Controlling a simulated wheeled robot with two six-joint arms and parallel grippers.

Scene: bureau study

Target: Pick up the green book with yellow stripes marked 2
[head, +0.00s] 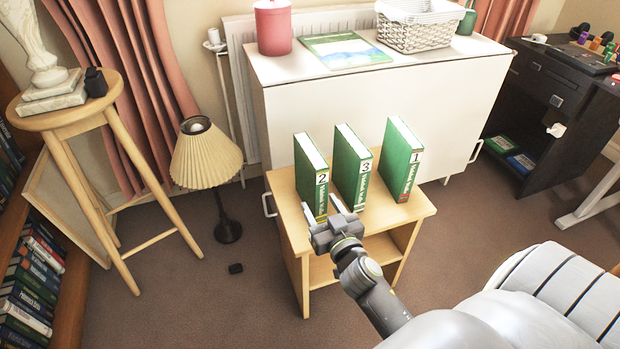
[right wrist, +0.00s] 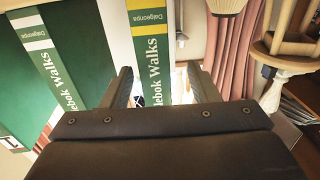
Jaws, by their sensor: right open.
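The green book marked 2 (head: 312,172) stands upright at the left of a row of three green books on a small wooden table. Its spine faces me and has a yellow stripe near the bottom. My right gripper (head: 322,207) is open at the lower part of this spine, one finger on each side. In the right wrist view the yellow-striped spine (right wrist: 150,55) shows between the open fingers (right wrist: 160,85). I cannot tell whether the fingers touch the book. My left gripper is not in view.
Green books marked 3 (head: 352,168) and 1 (head: 403,160) stand to the right, with narrow gaps. The wooden table (head: 412,212) is against a white cabinet (head: 375,105). A lamp (head: 206,160) and a tall stool (head: 70,120) stand to the left.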

